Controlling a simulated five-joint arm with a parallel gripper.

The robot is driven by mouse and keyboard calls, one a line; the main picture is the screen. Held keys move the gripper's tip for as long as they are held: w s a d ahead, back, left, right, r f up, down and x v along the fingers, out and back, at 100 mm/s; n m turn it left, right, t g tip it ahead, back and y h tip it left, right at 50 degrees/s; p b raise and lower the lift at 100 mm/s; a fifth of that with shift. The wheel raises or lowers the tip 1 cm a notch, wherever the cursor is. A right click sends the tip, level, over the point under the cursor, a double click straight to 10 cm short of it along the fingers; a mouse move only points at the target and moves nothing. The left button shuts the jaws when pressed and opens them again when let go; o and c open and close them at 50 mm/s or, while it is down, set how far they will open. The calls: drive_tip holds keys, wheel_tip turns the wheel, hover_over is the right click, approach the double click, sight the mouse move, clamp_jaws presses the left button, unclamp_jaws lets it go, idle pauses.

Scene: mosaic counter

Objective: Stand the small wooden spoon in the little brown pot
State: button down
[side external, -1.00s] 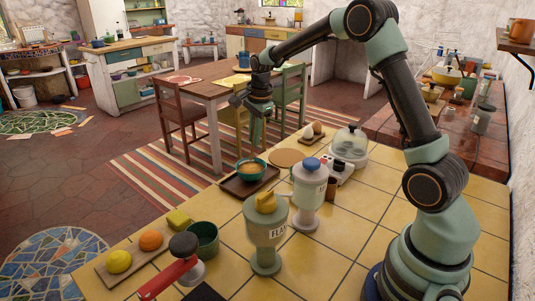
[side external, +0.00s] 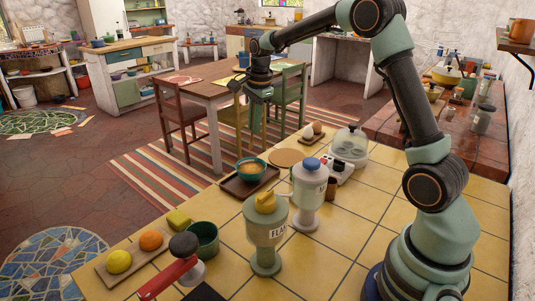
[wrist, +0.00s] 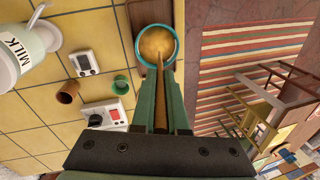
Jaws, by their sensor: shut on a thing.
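My gripper (side external: 257,112) is raised in the side view, above the teal bowl (side external: 251,169). In the wrist view my gripper (wrist: 161,100) is shut on the slim handle of the wooden spoon (wrist: 160,92), which points away from the camera toward the bowl (wrist: 174,38). The spoon's far end blends with the tan inside of the bowl, so I cannot tell exactly where it ends. The brown pot (wrist: 67,92) stands left of the fingers in the wrist view, open and apart from them. In the side view the pot (side external: 332,186) is partly hidden behind the blue-topped jar.
The bowl sits on a dark tray (side external: 234,187). The blue-topped jar (side external: 308,195) and the jar with a yellow top (side external: 265,240) stand nearer. A small green cup (wrist: 121,86) and a white device with a red patch (wrist: 103,113) are close to the pot.

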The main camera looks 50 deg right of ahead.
idle(0.5)
drive_tip(key=s+d+r+m+g, duration=0.1)
drive_tip(key=s+d+m, duration=0.35)
drive_tip(key=s, duration=0.65)
drive_tip(key=s+d+r+m+g, duration=0.1)
drive_tip(key=s+d+m, duration=0.35)
drive_tip(key=s, duration=0.65)
wheel_tip(320, 180, down, 11)
drive_tip(key=shift+w+a+r+y, duration=0.2)
drive_tip(key=shift+y, duration=0.1)
drive_tip(key=c, duration=0.9)
unclamp_jaws()
drive_tip(key=shift+o, duration=0.2)
